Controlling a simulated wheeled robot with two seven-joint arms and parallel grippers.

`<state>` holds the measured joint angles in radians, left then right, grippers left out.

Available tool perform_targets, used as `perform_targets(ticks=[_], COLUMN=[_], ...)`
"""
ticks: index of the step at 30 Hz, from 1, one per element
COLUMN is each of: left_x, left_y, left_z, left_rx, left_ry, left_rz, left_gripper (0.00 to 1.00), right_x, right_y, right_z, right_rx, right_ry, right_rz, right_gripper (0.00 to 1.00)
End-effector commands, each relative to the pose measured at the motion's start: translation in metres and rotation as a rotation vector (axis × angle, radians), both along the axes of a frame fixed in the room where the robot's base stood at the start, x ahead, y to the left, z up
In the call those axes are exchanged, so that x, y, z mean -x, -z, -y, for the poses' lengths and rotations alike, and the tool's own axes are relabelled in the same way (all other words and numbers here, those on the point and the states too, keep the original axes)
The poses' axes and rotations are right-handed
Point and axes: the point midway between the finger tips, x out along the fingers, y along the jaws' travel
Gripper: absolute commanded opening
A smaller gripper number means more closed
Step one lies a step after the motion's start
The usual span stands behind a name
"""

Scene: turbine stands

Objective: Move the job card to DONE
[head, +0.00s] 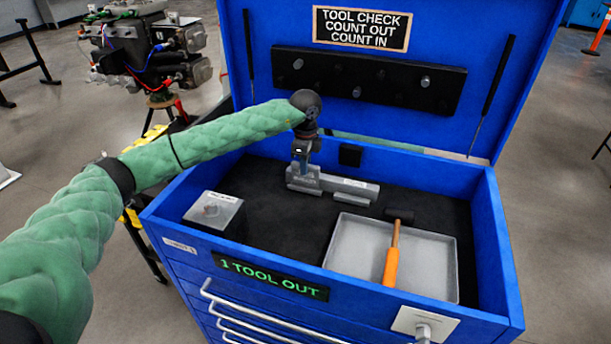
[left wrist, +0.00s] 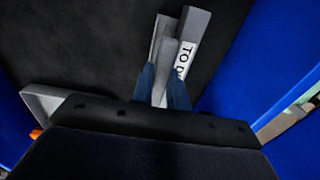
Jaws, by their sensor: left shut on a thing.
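My left gripper (head: 302,160) points down into the open blue tool chest, at the back of its black-lined top. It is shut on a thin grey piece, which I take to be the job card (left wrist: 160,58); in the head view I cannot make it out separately. The card stands between the blue fingertips in the left wrist view. Right beside it is a grey holder (head: 350,186) with a white label, its visible letters reading "TO D" in the left wrist view (left wrist: 186,58). I cannot tell whether the card touches the holder. My right gripper is not in view.
A grey tray (head: 435,262) with an orange-handled hammer (head: 391,262) lies front right in the chest (head: 490,225). A grey block (head: 213,212) stands front left. The raised lid (head: 270,30) closes off the back. The front display (head: 268,275) reads "1 TOOL OUT".

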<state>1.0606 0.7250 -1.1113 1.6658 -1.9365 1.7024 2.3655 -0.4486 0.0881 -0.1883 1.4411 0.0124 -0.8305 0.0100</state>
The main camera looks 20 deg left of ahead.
Motion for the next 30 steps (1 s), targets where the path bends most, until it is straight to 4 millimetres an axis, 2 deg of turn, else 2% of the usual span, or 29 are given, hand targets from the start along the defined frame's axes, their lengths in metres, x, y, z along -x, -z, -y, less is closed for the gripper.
perform_targets(ticks=[16, 30], left_x=[0.0, 0.0], left_y=[-0.007, -0.023], left_z=[0.0, 0.0], left_rx=[0.0, 0.0], left_ry=[0.0, 0.0], left_rz=[0.001, 0.001], left_gripper=[0.0, 0.0], right_x=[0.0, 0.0], right_y=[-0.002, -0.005], right_z=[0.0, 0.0], right_rx=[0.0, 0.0], right_ry=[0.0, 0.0], right_rz=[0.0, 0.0], right_gripper=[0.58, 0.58])
